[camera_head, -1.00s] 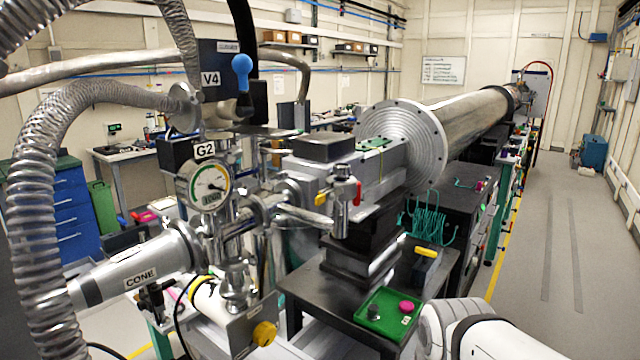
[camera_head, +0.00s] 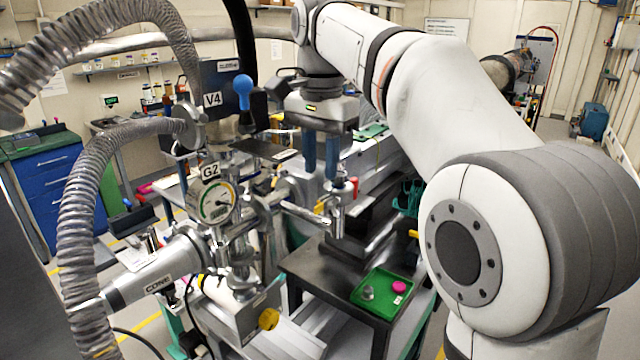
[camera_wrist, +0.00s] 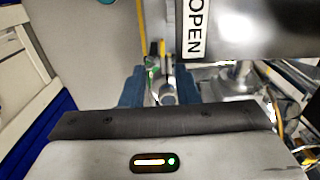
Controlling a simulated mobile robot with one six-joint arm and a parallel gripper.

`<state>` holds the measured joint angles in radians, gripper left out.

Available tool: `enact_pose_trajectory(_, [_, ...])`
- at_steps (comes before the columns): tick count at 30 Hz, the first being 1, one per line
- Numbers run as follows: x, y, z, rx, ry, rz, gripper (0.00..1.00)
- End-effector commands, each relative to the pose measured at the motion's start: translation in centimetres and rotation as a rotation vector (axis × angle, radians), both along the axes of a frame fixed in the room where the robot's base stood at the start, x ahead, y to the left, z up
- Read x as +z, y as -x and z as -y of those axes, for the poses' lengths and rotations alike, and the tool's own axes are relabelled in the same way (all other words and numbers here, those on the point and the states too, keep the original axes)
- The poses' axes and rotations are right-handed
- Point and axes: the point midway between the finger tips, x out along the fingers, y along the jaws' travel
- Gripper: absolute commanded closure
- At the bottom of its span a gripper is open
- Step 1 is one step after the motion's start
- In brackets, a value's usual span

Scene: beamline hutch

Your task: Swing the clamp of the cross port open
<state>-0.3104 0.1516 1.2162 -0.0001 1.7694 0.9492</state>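The steel cross (camera_head: 240,255) stands left of centre in the head view. It has the round gauge G2 (camera_head: 215,202) above it and the tapered piece labelled CONE (camera_head: 150,285) on its left. Metal flanges and clamp parts (camera_head: 262,215) sit around its joints; I cannot tell which is the port's clamp or whether it is shut. My gripper (camera_head: 321,160) points down behind and right of the cross, with two blue fingers spread and nothing visible between them. In the wrist view, the blue fingers (camera_wrist: 160,88) stand apart, with blurred metal fittings beyond them.
A dark plate with an OPEN label (camera_wrist: 194,28) is close to my gripper in the wrist view. Valve V4 (camera_head: 222,100) with a blue knob and ribbed hoses (camera_head: 75,220) crowd the left. A green tray (camera_head: 382,295) lies on a black table (camera_head: 310,268). A red-handled fitting (camera_head: 337,205) stands near my fingers.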

Motion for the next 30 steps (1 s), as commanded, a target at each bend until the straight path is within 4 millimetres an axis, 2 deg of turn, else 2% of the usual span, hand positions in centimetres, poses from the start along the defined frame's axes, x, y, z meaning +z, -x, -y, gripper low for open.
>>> enact_pose_trajectory(2, [0.4, -0.2, -0.4, -0.011, 0.001, -0.004, 0.72])
enact_pose_trajectory(5, [-0.3, -0.2, -0.4, -0.018, 0.003, -0.008, 0.72])
enact_pose_trajectory(13, [-4.5, -0.1, -0.4, -0.018, 0.002, -0.007, 0.72])
enact_pose_trajectory(18, [-6.5, -0.2, -0.3, -0.018, 0.002, -0.006, 0.72])
enact_pose_trajectory(29, [-7.1, -0.2, -0.3, -0.018, 0.001, -0.005, 0.72])
enact_pose_trajectory(30, [-7.1, -0.2, -0.3, -0.018, 0.001, -0.005, 0.74])
